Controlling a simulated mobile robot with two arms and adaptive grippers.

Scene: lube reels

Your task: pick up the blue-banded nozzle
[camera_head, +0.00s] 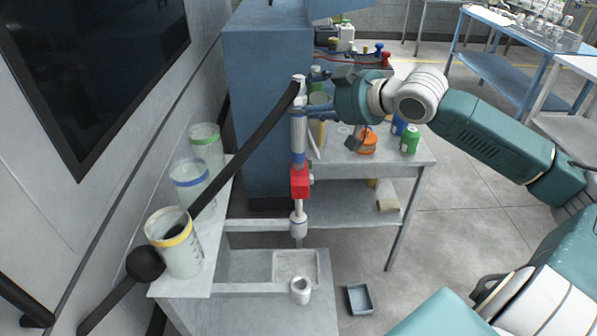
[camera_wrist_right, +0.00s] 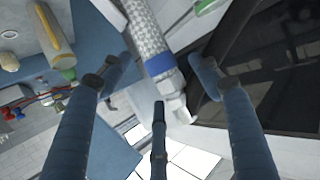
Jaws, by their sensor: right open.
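The blue-banded nozzle (camera_head: 298,130) stands upright in the head view, with a light ribbed body, a blue band and a red block (camera_head: 300,182) below it. In the right wrist view the nozzle (camera_wrist_right: 150,35) shows its grey patterned sleeve, blue band and pale end. My right gripper (camera_head: 308,112) is open at the nozzle's upper part, its fingers pointing left. In the wrist view the fingers of the gripper (camera_wrist_right: 155,78) are spread, with the nozzle's banded end seen between them; I cannot tell whether they touch it. My left gripper is not in view.
A dark hose (camera_head: 240,160) slants up to the nozzle's top. Left, a white shelf (camera_head: 180,288) holds cups with yellow (camera_head: 178,255), blue (camera_head: 190,190) and green (camera_head: 206,145) bands. A cluttered grey table (camera_head: 400,165) stands behind, beside a blue cabinet (camera_head: 262,110). A small tray (camera_head: 359,299) lies on the floor.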

